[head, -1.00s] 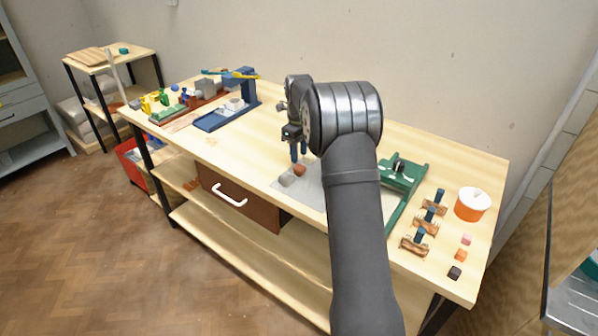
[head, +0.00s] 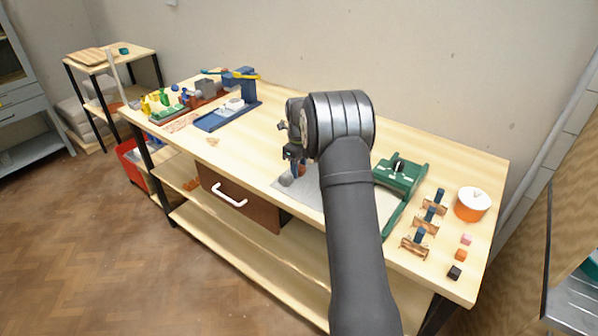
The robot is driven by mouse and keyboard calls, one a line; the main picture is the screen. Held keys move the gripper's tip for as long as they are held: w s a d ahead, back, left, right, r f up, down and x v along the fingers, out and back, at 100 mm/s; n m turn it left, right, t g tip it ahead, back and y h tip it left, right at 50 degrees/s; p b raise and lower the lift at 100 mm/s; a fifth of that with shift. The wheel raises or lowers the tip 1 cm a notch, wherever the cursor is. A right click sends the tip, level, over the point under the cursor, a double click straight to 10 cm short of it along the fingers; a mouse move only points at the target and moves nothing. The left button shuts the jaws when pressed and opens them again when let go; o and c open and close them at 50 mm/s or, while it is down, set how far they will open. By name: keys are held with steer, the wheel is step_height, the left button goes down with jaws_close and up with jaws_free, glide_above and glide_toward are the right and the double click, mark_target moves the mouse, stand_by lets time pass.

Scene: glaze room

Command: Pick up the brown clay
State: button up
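A grey lump (head: 286,180) sits on the mat just left of the fingers. The gap between the fingers is too small and too covered to judge.
A green tool frame (head: 398,175) stands right of my arm. Further right are wooden stands with blue tops (head: 424,227), an orange-and-white tub (head: 472,204) and pink, orange and dark cubes (head: 466,239). A blue press (head: 238,90) stands at the left. The table (head: 260,125) behind my gripper is clear.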

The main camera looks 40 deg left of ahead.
steer(key=shift+r, duration=0.15)
step_height(320, 180, up, 4)
steer(key=shift+r, duration=0.15)
steer(key=w+d+r, duration=0.3)
steer(key=d+r, duration=0.3)
steer(key=d, duration=0.5)
steer(key=s+d+r, duration=0.1)
steer(key=s+d, duration=0.1)
steer(key=d, duration=1.2)
steer(key=s+d+r, duration=0.2)
steer(key=d, duration=1.2)
steer(key=a+f, duration=0.2)
steer(key=a, duration=0.1)
steer(key=w+a+f, duration=0.1)
steer(key=a+f, duration=0.1)
steer(key=a, duration=0.2)
steer(key=a+f, duration=0.3)
steer(key=shift+w+a, duration=0.2)
steer(key=shift+a, duration=0.2)
steer(key=shift+f, duration=2.05)
steer(key=shift+f, duration=0.1)
